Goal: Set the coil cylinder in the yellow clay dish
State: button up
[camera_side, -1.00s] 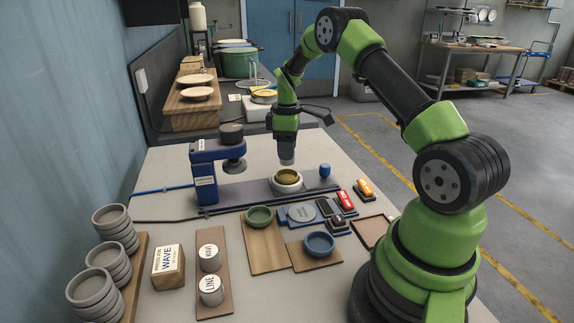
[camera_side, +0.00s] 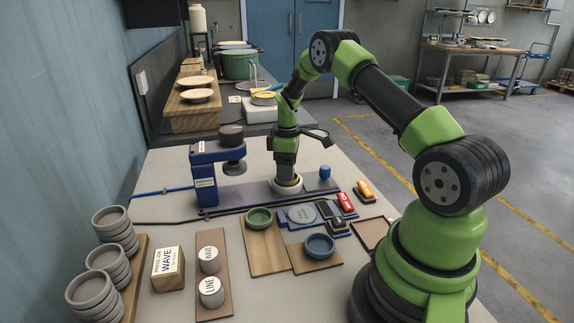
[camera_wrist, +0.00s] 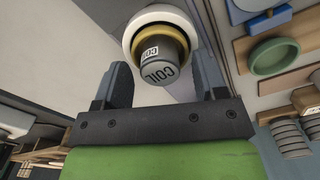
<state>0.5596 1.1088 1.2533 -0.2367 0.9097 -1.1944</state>
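The coil cylinder (camera_wrist: 160,70) is grey, with COIL on its end face and a white label on its side. It stands in the yellow clay dish (camera_wrist: 181,35), whose rim shows around its base in the wrist view. The dish sits in a white round holder (camera_side: 289,190) on the dark strip. My gripper (camera_side: 286,165) points down at the dish. In the wrist view my gripper (camera_wrist: 160,80) has its fingers on either side of the cylinder, with narrow gaps showing, so it looks open. The side view mostly hides the dish and cylinder.
A blue press (camera_side: 207,170) stands left of the holder, and a small blue cylinder (camera_side: 325,172) right of it. In front are a green dish (camera_side: 259,217), a blue dish (camera_side: 319,244), and WAVE and LINE cylinders (camera_side: 210,275). Stacked grey dishes (camera_side: 102,270) stand front left.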

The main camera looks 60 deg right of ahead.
jog(key=shift+r, duration=0.1)
notch_tip(320, 180, up, 12)
jog(key=s+a+r+m+t, duration=0.2)
jog(key=a+r, duration=0.7)
jog(key=r, duration=0.1)
jog(key=s+a+r+m+t, duration=0.3)
jog(key=s+a+r, duration=0.2)
jog(key=s+a, duration=0.3)
jog(key=s+a+f+m+t+y, duration=0.1)
jog(key=s+a+m+t+y, duration=0.1)
jog(key=s+a, duration=0.5)
jog(key=s+m, duration=0.1)
jog(key=s, duration=0.1)
jog(key=shift+s+m, duration=0.3)
jog(key=shift+s, duration=0.05)
